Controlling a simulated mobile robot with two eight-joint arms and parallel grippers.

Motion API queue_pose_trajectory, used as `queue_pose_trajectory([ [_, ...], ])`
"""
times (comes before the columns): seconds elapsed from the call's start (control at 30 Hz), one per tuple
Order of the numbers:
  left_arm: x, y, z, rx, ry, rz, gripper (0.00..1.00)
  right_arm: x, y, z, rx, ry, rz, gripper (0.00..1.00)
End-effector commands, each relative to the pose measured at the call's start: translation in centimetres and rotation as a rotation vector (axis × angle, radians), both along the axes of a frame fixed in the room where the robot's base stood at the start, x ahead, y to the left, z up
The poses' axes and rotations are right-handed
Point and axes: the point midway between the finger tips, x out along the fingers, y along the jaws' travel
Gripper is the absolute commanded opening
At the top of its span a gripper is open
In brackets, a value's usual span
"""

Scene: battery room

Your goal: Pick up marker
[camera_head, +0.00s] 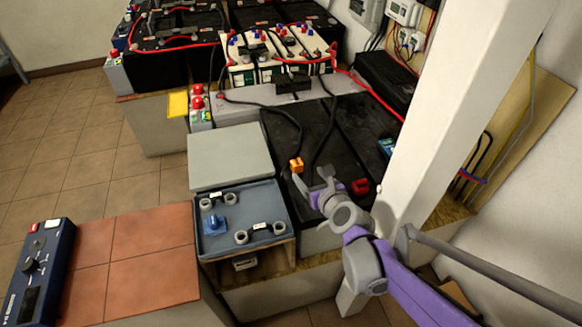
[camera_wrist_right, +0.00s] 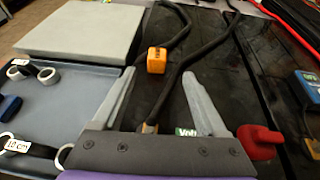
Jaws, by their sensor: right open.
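I cannot pick out a pen-like marker in either view. A blue-grey tray (camera_head: 270,200) holds several grey rings with white tags (camera_head: 260,227) and a small blue piece (camera_head: 211,224). One tag reads "10 cm" in the right wrist view (camera_wrist_right: 16,146). My right gripper (camera_head: 313,183) is open over the black battery top, right of the tray. In the right wrist view its fingers (camera_wrist_right: 158,82) are spread with nothing held between them. An orange block (camera_wrist_right: 156,60) on a black cable lies just beyond the fingertips. My left gripper is not in view.
A grey lid-like slab (camera_head: 230,155) lies behind the tray. A red piece (camera_head: 360,187) sits right of my right gripper. A white column (camera_head: 450,110) rises close on the right. Black cables cross the battery top (camera_head: 285,130). A blue meter box (camera_head: 40,270) stands at left.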

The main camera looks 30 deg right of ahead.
Motion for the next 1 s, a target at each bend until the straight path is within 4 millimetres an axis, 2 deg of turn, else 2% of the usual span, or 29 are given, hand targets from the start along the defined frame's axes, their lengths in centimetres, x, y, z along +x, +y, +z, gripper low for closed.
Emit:
queue_pose_trajectory([
  [0.1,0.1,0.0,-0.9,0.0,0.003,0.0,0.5,1.9,-0.3,-1.0,-0.003,0.001,0.001,0.75],
  [0.37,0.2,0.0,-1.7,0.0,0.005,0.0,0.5,3.8,-0.4,-1.9,-0.003,0.003,0.004,0.75],
  [0.63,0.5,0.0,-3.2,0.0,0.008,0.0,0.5,7.3,-0.7,-3.5,-0.004,0.002,0.002,0.75],
  [0.93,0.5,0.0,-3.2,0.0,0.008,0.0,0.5,7.8,-0.8,-3.6,-0.004,0.002,0.002,0.75],
  [0.97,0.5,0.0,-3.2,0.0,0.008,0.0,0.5,7.8,-0.8,-3.6,-0.004,0.002,0.002,0.73],
  [1.0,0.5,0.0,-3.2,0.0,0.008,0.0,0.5,7.8,-0.8,-3.6,-0.004,0.002,0.002,0.66],
])
